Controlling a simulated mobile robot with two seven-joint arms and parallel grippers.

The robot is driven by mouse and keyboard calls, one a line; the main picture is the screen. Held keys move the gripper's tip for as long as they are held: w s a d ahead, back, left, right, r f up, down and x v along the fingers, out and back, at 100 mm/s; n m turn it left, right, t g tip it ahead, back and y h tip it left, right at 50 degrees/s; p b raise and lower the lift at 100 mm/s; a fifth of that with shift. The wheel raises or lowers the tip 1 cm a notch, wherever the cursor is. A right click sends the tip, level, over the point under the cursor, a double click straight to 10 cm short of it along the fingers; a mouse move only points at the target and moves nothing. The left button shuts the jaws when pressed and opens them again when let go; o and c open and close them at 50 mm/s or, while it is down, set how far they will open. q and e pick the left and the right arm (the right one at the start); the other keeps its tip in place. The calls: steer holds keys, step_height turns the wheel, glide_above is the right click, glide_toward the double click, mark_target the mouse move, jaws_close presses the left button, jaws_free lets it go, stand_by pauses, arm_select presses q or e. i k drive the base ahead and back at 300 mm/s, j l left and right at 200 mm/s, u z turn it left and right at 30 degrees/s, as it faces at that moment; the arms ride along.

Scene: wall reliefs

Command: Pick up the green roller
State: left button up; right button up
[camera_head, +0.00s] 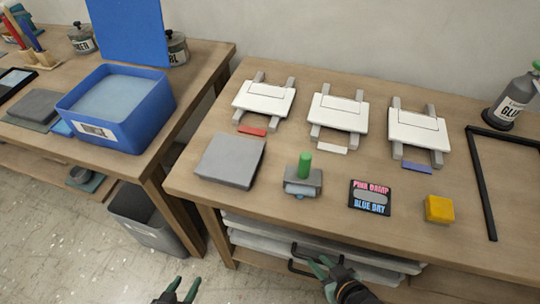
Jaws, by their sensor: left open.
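The green roller (305,165) has an upright green handle that rises from a grey block-like holder (314,180) near the front of the right table. A pale blue part shows at the holder's front. My left gripper (182,287) is open and empty at the bottom edge, below and left of the roller, in front of the table. Neither gripper touches the roller.
A grey slab (230,160) lies left of the roller, a dark label card (370,198) and yellow block (439,209) to its right. Several white boards on grey rails stand behind. A blue bin (117,107) sits on the left table. A black frame (481,185) lies far right.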

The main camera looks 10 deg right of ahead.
mark_target(303, 174)
steer(key=z, duration=0.55)
steer(key=j+u, duration=0.1)
steer(key=u, duration=0.3)
steer(key=j+u, duration=0.1)
steer(key=u, duration=0.3)
steer(key=j+u, duration=0.1)
steer(key=u, duration=0.3)
steer(key=z, duration=1.45)
